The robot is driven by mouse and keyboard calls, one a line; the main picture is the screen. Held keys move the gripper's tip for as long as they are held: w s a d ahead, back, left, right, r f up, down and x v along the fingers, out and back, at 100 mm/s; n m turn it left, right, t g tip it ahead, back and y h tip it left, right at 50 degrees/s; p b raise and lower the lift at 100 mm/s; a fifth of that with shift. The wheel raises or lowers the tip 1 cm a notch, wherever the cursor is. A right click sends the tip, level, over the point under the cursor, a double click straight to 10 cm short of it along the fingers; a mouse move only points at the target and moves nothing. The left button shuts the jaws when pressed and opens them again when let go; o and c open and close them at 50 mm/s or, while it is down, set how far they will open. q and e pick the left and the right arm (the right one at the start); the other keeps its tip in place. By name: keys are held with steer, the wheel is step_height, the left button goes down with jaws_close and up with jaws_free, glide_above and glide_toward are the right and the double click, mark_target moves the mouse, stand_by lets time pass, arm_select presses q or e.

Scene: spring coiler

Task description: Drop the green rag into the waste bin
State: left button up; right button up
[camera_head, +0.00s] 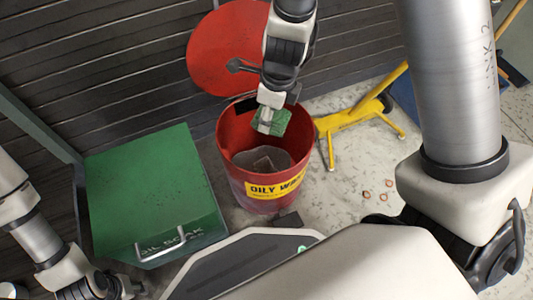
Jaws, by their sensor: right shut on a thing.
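The green rag (281,121) hangs in my right gripper (270,122), which is shut on it. The gripper points down over the open mouth of the red waste bin (230,172), near its back rim. The bin has a yellow label reading "OILY WA...", and its round red lid (222,55) stands open behind it. Something grey-brown (258,163) lies inside the bin, below the rag. My left arm is at the lower left, away from the bin. Its gripper (118,288) is small and partly cut off, and I cannot tell its state.
A green box (145,185) with a metal handle, lettered "OIL SOAK", stands left of the bin. A yellow stand (345,122) is on the floor to the right. Several small copper-coloured rings (388,183) lie on the floor. A dark slatted wall (110,60) is behind.

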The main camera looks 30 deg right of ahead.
steer(key=shift+r, duration=0.1)
steer(key=o, duration=1.1)
step_height(320, 180, up, 12)
steer(key=s+d, duration=0.1)
